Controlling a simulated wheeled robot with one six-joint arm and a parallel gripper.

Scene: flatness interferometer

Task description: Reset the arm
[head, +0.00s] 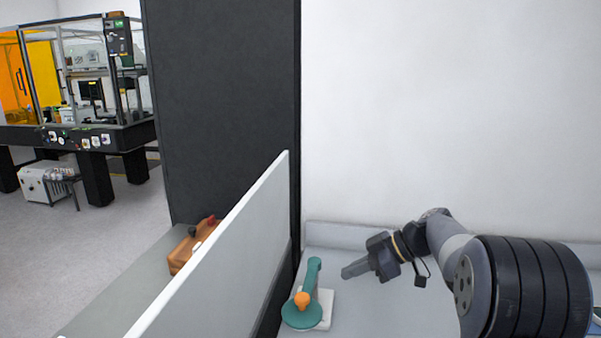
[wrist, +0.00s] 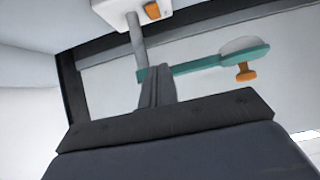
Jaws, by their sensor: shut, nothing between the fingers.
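My gripper (head: 356,268) is raised over the light bench on the right in the head view, with its fingers pointing left. Its fingers are together and hold nothing. They also show in the wrist view (wrist: 157,82). A teal device with an orange knob (head: 302,299) stands on a white base on the bench, left of my gripper and apart from it in the head view. In the wrist view the teal arm (wrist: 195,68) passes behind my fingertips, with a grey post and white block (wrist: 130,10) above. Whether anything touches cannot be told there.
A pale partition (head: 225,260) stands left of the teal device. Beyond it, a brown box with red and black knobs (head: 192,244) sits on another counter. A dark column (head: 225,110) and a white wall (head: 450,110) stand behind. A framed optical table (head: 80,130) is far left.

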